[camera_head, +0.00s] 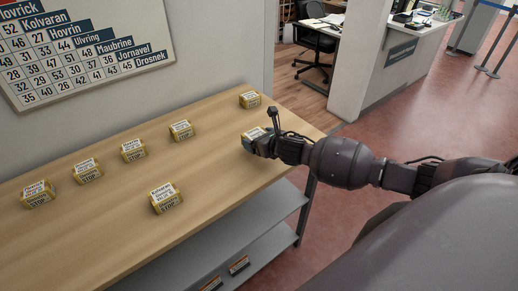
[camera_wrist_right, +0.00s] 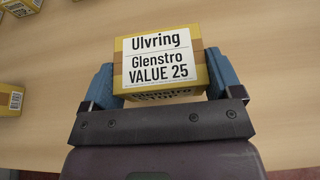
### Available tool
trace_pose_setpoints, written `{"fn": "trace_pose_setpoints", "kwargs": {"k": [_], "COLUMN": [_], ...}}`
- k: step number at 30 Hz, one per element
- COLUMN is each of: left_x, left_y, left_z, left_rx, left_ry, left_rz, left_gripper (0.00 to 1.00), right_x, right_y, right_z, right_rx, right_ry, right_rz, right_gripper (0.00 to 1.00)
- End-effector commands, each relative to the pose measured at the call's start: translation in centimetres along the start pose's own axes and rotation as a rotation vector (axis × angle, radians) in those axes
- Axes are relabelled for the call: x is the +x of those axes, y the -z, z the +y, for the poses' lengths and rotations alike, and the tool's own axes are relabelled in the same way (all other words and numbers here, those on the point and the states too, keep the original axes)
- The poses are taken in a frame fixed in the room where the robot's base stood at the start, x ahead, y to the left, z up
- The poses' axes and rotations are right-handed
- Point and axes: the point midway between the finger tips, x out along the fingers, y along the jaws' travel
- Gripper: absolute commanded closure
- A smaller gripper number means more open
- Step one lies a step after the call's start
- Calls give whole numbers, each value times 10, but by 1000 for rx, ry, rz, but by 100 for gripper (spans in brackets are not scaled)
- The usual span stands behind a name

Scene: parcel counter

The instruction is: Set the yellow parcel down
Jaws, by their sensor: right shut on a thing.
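A yellow parcel (camera_head: 251,134) with a white label is at the right part of the wooden counter in the head view. My right gripper (camera_head: 259,145) is shut on it. In the right wrist view the parcel (camera_wrist_right: 163,60) sits between the two blue fingers, and its label reads "Ulvring Glenstro VALUE 25". Counter wood shows behind it. I cannot tell whether its underside touches the counter top. My left gripper is not in view.
The wooden counter (camera_head: 110,215) bears several similar yellow parcels. One (camera_head: 250,99) stands at the back right, close to the held one; another (camera_head: 165,197) is near the front edge. Wood between them is bare. A grey shelf (camera_head: 240,235) runs below. A wall chart (camera_head: 85,50) hangs behind.

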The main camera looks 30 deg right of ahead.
Motion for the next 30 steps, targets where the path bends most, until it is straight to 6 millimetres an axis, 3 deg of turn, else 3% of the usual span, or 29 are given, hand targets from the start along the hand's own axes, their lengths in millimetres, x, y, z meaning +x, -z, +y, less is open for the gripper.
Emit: {"fn": "trace_pose_setpoints", "kwargs": {"k": [12,23,24,27,30], "left_x": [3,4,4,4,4], "left_y": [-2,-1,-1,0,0], "left_z": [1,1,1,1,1], "left_rx": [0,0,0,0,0], "left_ry": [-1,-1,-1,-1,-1], "left_rz": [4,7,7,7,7], "left_gripper": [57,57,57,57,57], "right_x": [15,16,16,16,16], "right_y": [36,39,40,39,39], "right_z": [0,0,0,0,0], "right_rx": [1,0,0,0,0], "right_ry": [1,0,0,0,0], "right_rz": [1,0,1,1,1], "right_gripper": [43,43,14,0,0]}}
